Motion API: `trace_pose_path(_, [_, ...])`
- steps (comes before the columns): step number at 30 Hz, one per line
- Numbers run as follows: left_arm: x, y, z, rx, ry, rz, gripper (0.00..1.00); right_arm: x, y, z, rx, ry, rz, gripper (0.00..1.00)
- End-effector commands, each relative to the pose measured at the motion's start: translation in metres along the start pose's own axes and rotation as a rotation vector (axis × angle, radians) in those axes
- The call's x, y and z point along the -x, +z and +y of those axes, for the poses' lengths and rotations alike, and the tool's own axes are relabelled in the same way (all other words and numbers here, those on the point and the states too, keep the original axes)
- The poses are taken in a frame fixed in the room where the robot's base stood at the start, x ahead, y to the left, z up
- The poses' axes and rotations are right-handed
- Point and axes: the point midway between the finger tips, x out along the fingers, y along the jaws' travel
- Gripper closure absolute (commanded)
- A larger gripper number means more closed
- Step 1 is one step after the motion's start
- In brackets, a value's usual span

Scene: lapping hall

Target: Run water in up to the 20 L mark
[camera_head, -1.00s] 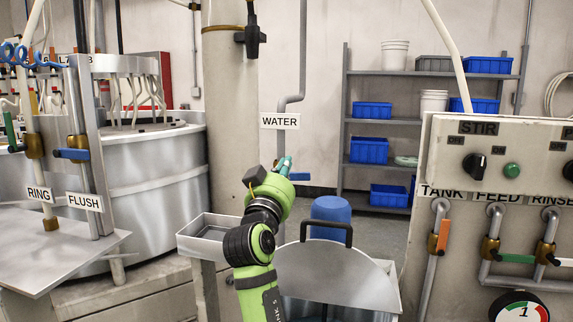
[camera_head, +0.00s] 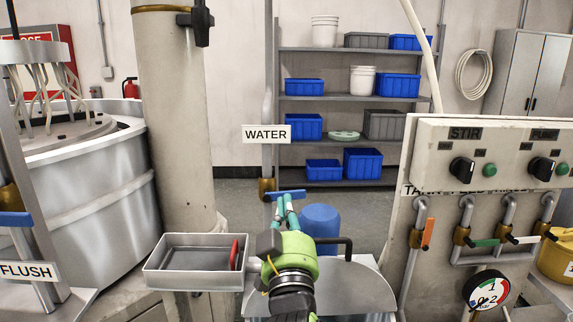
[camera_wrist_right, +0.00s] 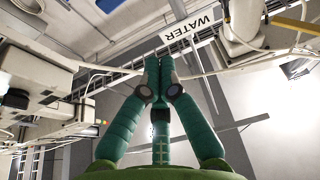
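The WATER label (camera_head: 266,134) hangs on a vertical grey pipe with a brass valve (camera_head: 266,187). The valve's blue lever (camera_head: 291,193) lies level, crosswise to the pipe. My right gripper (camera_head: 284,198) points up at the lever with its teal fingers close together. In the right wrist view its fingertips (camera_wrist_right: 158,64) meet with nothing seen between them. Touch cannot be told in the head view. Below is a vessel with a grey lid (camera_head: 352,284), partly hidden by my arm. No 20 L mark or water is visible. My left gripper is out of view.
A shallow metal tray (camera_head: 160,278) holding a red item (camera_head: 235,254) stands left of my arm. A blue round container (camera_head: 320,217) is behind the lid. The STIR control panel (camera_head: 480,130) with pipes and a gauge (camera_head: 487,290) stands right. Shelves (camera_head: 345,98) are behind.

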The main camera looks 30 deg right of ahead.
Motion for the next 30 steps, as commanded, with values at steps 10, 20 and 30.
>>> trace_pose_path(10, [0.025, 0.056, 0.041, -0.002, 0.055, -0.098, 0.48, -0.023, -0.007, 0.0, 0.002, -0.018, 0.001, 1.0])
trace_pose_path(20, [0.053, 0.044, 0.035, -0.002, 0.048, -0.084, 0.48, -0.094, -0.008, -0.001, 0.002, -0.018, 0.0, 1.0])
trace_pose_path(30, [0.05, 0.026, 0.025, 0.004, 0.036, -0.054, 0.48, -0.082, 0.033, -0.002, 0.0, -0.019, -0.002, 1.0])
